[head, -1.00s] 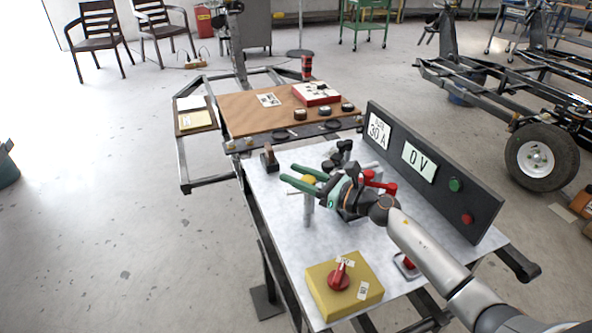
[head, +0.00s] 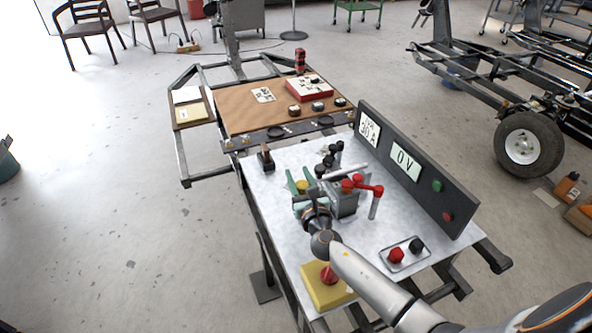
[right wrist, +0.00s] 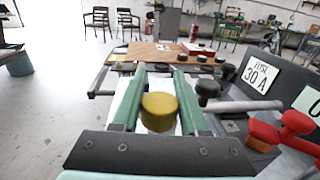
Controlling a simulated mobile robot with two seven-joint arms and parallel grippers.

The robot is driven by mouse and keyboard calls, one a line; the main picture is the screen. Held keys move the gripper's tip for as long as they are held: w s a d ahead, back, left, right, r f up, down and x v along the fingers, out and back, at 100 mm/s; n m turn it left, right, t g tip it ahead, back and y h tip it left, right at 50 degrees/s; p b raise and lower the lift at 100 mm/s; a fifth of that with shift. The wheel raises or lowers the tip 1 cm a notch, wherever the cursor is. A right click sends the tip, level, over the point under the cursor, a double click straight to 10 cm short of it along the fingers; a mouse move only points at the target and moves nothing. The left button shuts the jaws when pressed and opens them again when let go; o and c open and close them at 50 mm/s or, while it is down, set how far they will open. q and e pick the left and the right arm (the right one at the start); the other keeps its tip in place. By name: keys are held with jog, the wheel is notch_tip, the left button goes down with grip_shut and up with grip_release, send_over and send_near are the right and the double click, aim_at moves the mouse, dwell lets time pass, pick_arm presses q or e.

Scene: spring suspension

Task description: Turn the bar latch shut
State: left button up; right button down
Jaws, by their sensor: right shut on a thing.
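My right gripper (head: 300,178) is over the near left part of the metal-topped bench, its green fingers pointing to the far side. The fingers are shut on a round yellow knob (head: 302,187). In the right wrist view the yellow knob (right wrist: 159,111) sits between the two fingers (right wrist: 158,78). The knob's post and anything below it are hidden by the gripper. I cannot tell for certain which part is the bar latch. A red-handled lever (head: 368,189) stands to the right of the gripper, apart from it. My left gripper is not in view.
A dark panel (head: 412,187) with a 0 V display borders the bench's right side. A yellow box (head: 318,291) stands close in front, partly behind my arm. A small tray (head: 405,253) holds red and black knobs. A silver bar (right wrist: 240,106) lies right of the fingers.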

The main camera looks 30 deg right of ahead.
jog(key=shift+s+d+m+g+h, duration=0.1)
jog(key=shift+d+m+g+h, duration=0.15)
jog(key=shift+m+h, duration=0.65)
jog(key=shift+s+d+m+g+h, duration=0.1)
jog(key=shift+m+g+h, duration=0.35)
jog(key=shift+h, duration=0.75)
jog(key=shift+m, duration=0.25)
jog(key=shift+c, duration=2.1)
grip_release()
jog(key=shift+w, duration=0.1)
jog(key=shift+d+h, duration=0.1)
jog(key=shift+h, duration=0.2)
jog(key=shift+s, duration=0.2)
